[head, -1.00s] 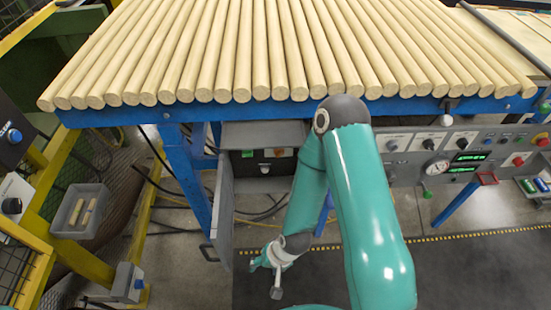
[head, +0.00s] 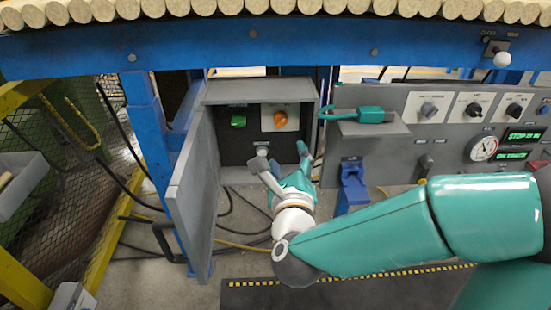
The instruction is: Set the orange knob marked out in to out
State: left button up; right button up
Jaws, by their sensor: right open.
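The orange knob (head: 280,118) sits on a white plate inside an open grey box (head: 258,90) under the blue beam. The marks on its plate are too small to read, so I cannot tell its setting. My right gripper (head: 283,156) is open, with its fingers spread toward the box, just below the knob and apart from it in the picture. Its arm comes in from the right. My left gripper is not in view.
The box's grey door (head: 195,190) hangs open on the left. A green switch (head: 238,121) is left of the knob. A teal-handled item (head: 370,114) lies on a ledge to the right. A grey control panel (head: 395,160) with dials is further right.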

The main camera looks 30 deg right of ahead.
aim_at(281, 124)
jog(key=shift+t, duration=0.4)
jog(key=x, duration=1)
jog(key=f+x, duration=0.1)
jog(key=x, duration=0.4)
jog(key=shift+w+f, duration=0.15)
jog(key=shift+w, duration=0.2)
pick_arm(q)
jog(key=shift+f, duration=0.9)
